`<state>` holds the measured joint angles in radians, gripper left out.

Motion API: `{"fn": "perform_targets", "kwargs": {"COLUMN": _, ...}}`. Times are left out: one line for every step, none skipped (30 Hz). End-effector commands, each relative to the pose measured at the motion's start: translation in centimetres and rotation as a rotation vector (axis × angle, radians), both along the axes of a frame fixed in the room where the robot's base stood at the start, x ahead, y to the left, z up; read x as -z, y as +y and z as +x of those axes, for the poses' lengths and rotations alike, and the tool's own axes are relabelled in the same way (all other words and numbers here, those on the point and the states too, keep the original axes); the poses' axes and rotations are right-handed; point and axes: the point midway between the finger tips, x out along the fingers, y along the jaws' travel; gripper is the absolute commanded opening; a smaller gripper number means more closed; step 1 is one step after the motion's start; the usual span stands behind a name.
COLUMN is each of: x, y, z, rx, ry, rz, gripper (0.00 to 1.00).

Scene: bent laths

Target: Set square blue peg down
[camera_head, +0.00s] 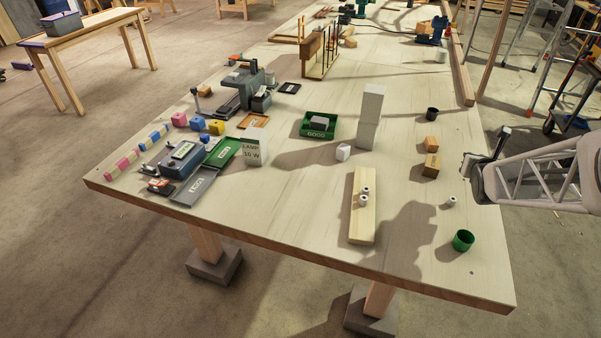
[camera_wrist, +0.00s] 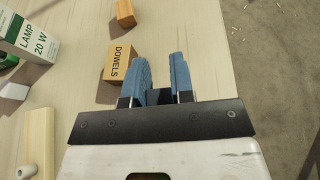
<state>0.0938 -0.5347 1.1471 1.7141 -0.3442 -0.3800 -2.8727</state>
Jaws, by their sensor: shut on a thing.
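My gripper (camera_head: 500,145) is at the right edge of the table in the head view, above the floor side and right of two wooden blocks. In the wrist view, my gripper (camera_wrist: 160,58) has two blue fingers with a narrow gap between them. It is shut on a small dark bluish piece (camera_wrist: 159,97) low between the fingers, taken as the square blue peg. Most of the peg is hidden, and its shape cannot be made out. In the head view it cannot be told apart from the gripper.
A wooden block marked DOWELS (camera_wrist: 118,64) lies left of the fingers. A black cup (camera_head: 432,113), a green cup (camera_head: 463,240) and a pale board (camera_head: 361,206) stand nearby.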

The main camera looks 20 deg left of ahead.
Motion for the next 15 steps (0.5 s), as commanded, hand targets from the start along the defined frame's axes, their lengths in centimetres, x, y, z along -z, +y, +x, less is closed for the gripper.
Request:
{"fn": "perform_targets", "kwargs": {"x": -1.1, "y": 0.0, "z": 0.0, "rx": 0.000, "ry": -0.003, "rz": -0.001, "gripper": 0.00}}
{"fn": "perform_targets", "kwargs": {"x": -1.7, "y": 0.0, "z": 0.0, "rx": 0.001, "ry": -0.003, "rz": 0.000, "gripper": 0.00}}
{"fn": "perform_targets", "kwargs": {"x": -1.6, "y": 0.6, "z": -0.1, "rx": -0.011, "ry": 0.001, "rz": -0.001, "gripper": 0.00}}
{"fn": "perform_targets", "kwargs": {"x": -1.5, "y": 1.2, "z": -0.1, "rx": -0.024, "ry": 0.001, "rz": -0.001, "gripper": 0.00}}
{"fn": "perform_targets", "kwargs": {"x": -1.6, "y": 1.7, "z": -0.1, "rx": -0.035, "ry": 0.001, "rz": -0.001, "gripper": 0.00}}
{"fn": "perform_targets", "kwargs": {"x": -1.6, "y": 2.4, "z": -0.1, "rx": -0.051, "ry": 0.001, "rz": -0.001, "gripper": 0.00}}
{"fn": "perform_targets", "kwargs": {"x": -1.7, "y": 2.9, "z": -0.2, "rx": -0.063, "ry": 0.000, "rz": -0.001, "gripper": 0.00}}
{"fn": "perform_targets", "kwargs": {"x": -1.8, "y": 3.6, "z": -0.2, "rx": -0.077, "ry": 0.000, "rz": -0.001, "gripper": 0.00}}
{"fn": "perform_targets", "kwargs": {"x": -1.8, "y": 4.5, "z": -0.3, "rx": -0.096, "ry": -0.001, "rz": 0.000, "gripper": 0.00}}
{"fn": "perform_targets", "kwargs": {"x": -1.9, "y": 5.1, "z": -0.4, "rx": -0.113, "ry": 0.000, "rz": -0.001, "gripper": 0.00}}
{"fn": "perform_targets", "kwargs": {"x": -1.9, "y": 5.9, "z": -0.5, "rx": -0.128, "ry": 0.000, "rz": 0.000, "gripper": 0.00}}
{"fn": "perform_targets", "kwargs": {"x": -1.9, "y": 6.9, "z": -0.7, "rx": -0.152, "ry": 0.000, "rz": -0.001, "gripper": 0.00}}
{"fn": "perform_targets", "kwargs": {"x": -1.9, "y": 7.7, "z": -0.8, "rx": -0.170, "ry": 0.001, "rz": -0.001, "gripper": 0.00}}
{"fn": "perform_targets", "kwargs": {"x": -2.0, "y": 8.5, "z": -0.9, "rx": -0.189, "ry": 0.000, "rz": -0.001, "gripper": 0.00}}
{"fn": "perform_targets", "kwargs": {"x": -2.1, "y": 9.7, "z": -1.1, "rx": -0.215, "ry": 0.000, "rz": -0.001, "gripper": 0.00}}
